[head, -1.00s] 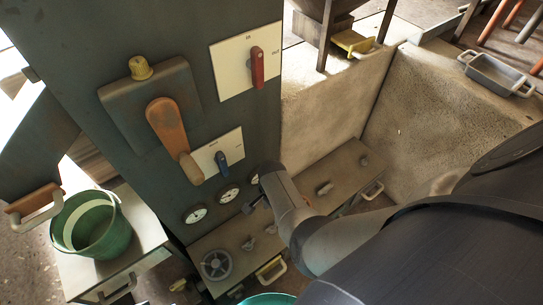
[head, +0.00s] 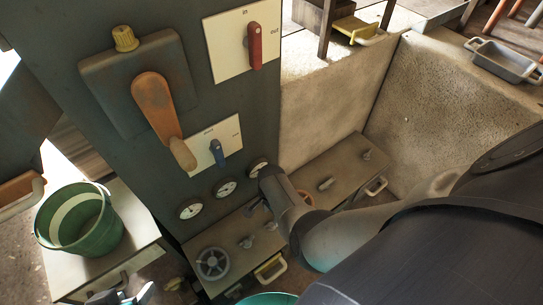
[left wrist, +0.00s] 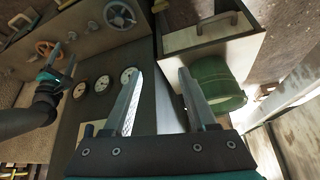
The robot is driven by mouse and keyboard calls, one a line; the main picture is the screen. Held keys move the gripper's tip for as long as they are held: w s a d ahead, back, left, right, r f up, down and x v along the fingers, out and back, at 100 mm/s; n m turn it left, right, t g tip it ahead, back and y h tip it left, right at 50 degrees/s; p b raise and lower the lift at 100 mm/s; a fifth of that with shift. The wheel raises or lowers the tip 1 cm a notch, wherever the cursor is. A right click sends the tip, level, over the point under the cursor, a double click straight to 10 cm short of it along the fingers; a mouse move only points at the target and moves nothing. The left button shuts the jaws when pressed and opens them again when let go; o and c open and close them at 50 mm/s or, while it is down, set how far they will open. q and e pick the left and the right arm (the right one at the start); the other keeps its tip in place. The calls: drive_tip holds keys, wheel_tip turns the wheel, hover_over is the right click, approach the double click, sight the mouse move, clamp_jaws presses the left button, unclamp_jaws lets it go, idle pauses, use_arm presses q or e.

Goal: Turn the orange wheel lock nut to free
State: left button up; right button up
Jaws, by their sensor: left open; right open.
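An orange wheel (left wrist: 45,48) sits on the low panel in the left wrist view. In the head view only part of the orange wheel (head: 306,198) shows behind my right arm. Its lock nut cannot be made out. My right gripper (head: 257,206) is open above the low panel, near the wheel; the left wrist view shows it beside the wheel (left wrist: 66,66). I cannot tell whether it touches anything. My left gripper (left wrist: 157,74) is open and empty, pointing toward the gauges and green bucket. Only its top shows at the head view's bottom edge (head: 128,293).
A grey handwheel (head: 212,263) is on the low panel's left end. The tall cabinet carries gauges (head: 226,188), a blue lever (head: 217,152), a red lever (head: 255,46) and a large orange-brown handle (head: 155,105). A green bucket (head: 103,238) stands left.

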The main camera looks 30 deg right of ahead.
sight(271, 225)
drive_tip(key=shift+f+b, duration=0.45)
drive_tip(key=shift+f, duration=0.2)
drive_tip(key=shift+f+b, duration=0.55)
drive_tip(key=shift+f, duration=0.1)
drive_tip(key=shift+f+b, duration=0.4)
drive_tip(key=shift+f, duration=0.05)
drive_tip(key=shift+f+b, duration=0.4)
drive_tip(key=shift+f, duration=0.05)
drive_tip(key=shift+f+b, duration=0.55)
drive_tip(key=shift+f, duration=0.1)
drive_tip(key=shift+f+b, duration=0.35)
drive_tip(key=shift+f, duration=0.05)
use_arm(q)
drive_tip(key=w+d+r+t+h, duration=0.1)
drive_tip(key=d+t+h, duration=0.1)
drive_tip(key=d+t, duration=0.3)
drive_tip(key=w+d+r+t+h, duration=0.2)
drive_tip(key=d+t+h, duration=0.1)
drive_tip(key=d+t, duration=0.2)
drive_tip(key=shift+w, duration=0.25)
use_arm(e)
drive_tip(key=shift+f, duration=0.2)
